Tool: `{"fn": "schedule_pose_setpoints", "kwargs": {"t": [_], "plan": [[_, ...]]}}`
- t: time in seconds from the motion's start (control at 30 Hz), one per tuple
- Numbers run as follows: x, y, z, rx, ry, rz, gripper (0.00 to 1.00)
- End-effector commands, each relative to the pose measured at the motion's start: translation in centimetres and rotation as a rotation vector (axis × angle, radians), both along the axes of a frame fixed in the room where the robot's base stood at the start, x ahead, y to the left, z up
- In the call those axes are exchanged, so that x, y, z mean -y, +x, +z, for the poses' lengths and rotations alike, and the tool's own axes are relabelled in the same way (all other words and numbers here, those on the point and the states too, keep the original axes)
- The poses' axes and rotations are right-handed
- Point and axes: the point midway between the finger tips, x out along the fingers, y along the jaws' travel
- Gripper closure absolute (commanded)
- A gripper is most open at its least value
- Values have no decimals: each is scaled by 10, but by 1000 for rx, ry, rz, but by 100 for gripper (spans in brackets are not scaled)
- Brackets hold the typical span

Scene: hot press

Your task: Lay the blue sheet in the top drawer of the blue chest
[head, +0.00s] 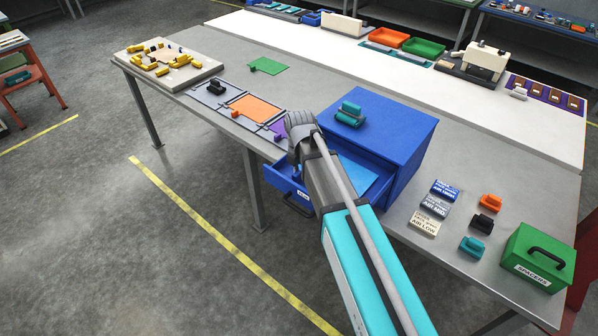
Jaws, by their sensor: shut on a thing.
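The blue chest (385,125) stands on the grey table with its top drawer (283,181) pulled out toward the front. The blue sheet (378,186) shows lighter blue inside the drawer area, to the right of my arm; the arm covers its middle. My gripper (296,168) points down at the left part of the open drawer and is shut on the blue sheet. Its fingertips and the held edge are small and mostly hidden by my wrist. I cannot tell whether the sheet rests on the drawer floor.
A teal-handled block (350,114) sits on the chest. Orange (254,107), purple (279,128) and green (268,65) sheets lie to the left. Label plates (436,207), small handled blocks (487,224) and a green spacers box (538,257) are at right.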

Motion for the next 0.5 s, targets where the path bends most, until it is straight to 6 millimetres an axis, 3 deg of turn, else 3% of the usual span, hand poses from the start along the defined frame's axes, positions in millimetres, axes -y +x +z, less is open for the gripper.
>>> {"fn": "schedule_pose_setpoints", "kwargs": {"t": [0.5], "plan": [[0, 0, -5, 0, 0, 1, 100]]}}
